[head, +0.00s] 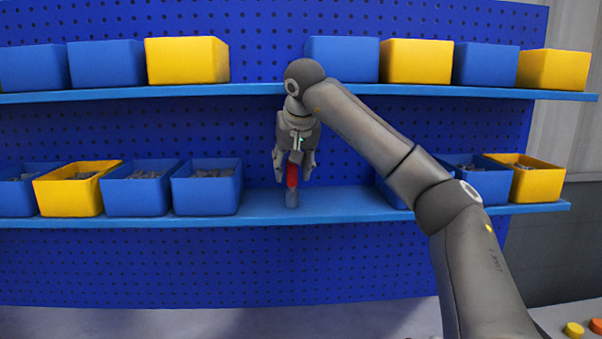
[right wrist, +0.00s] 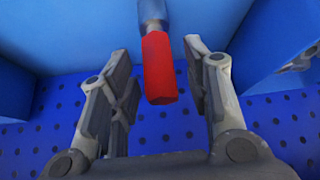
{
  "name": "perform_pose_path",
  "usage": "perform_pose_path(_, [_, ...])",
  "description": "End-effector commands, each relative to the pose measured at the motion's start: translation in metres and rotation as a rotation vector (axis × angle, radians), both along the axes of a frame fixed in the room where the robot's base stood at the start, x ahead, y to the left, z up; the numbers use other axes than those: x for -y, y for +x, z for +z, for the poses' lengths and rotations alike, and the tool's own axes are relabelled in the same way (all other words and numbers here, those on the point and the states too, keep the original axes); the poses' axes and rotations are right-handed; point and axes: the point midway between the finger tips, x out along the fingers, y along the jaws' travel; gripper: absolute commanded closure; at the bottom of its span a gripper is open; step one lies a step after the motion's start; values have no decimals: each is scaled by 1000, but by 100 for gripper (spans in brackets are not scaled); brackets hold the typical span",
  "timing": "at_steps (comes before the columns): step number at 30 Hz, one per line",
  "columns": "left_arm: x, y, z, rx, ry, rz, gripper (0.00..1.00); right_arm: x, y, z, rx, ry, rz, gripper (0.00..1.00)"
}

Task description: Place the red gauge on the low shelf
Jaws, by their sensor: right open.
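The red gauge (head: 292,176) stands upright on the low shelf (head: 330,205), its grey-blue lower end (head: 292,199) on the shelf surface. In the right wrist view the red part (right wrist: 159,68) lies between the two fingers, apart from both. My right gripper (head: 293,172) is open around the upper part of the gauge, pointing down from above. In the right wrist view its fingers (right wrist: 158,85) are spread wide. My left gripper is not in view.
Blue and yellow bins, such as a blue bin (head: 206,190) left of the gauge and a yellow bin (head: 537,180) at the right, line the low shelf. The upper shelf (head: 262,90) holds more bins above. Bare shelf lies on both sides of the gauge.

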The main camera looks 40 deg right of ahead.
Motion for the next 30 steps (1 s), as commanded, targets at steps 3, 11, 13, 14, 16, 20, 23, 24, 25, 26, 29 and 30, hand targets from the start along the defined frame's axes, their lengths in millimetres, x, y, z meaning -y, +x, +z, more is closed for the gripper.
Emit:
perform_pose_path(3, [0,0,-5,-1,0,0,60,-8,-12,23,7,0,2,56])
perform_pose_path(11, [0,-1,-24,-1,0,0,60,-35,-56,27,4,-3,6,56])
perform_pose_path(13, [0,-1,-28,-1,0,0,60,-42,-69,27,5,-3,4,56])
perform_pose_path(14, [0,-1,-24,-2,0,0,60,-45,-74,31,7,-4,2,56])
perform_pose_path(16, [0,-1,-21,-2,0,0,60,-50,-84,33,7,-5,1,56])
perform_pose_path(20, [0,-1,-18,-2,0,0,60,-61,-99,32,4,-4,2,56])
perform_pose_path(23, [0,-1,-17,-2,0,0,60,-67,-108,32,5,-3,1,56])
perform_pose_path(24, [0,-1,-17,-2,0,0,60,-69,-111,31,4,-2,1,56])
perform_pose_path(25, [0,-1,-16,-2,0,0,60,-70,-113,31,3,-3,1,56])
perform_pose_path(26, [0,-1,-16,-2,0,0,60,-70,-114,31,3,-2,0,56])
perform_pose_path(29, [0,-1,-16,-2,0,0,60,-73,-117,29,1,-1,1,56])
perform_pose_path(30, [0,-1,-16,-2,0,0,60,-73,-118,29,0,0,1,56])
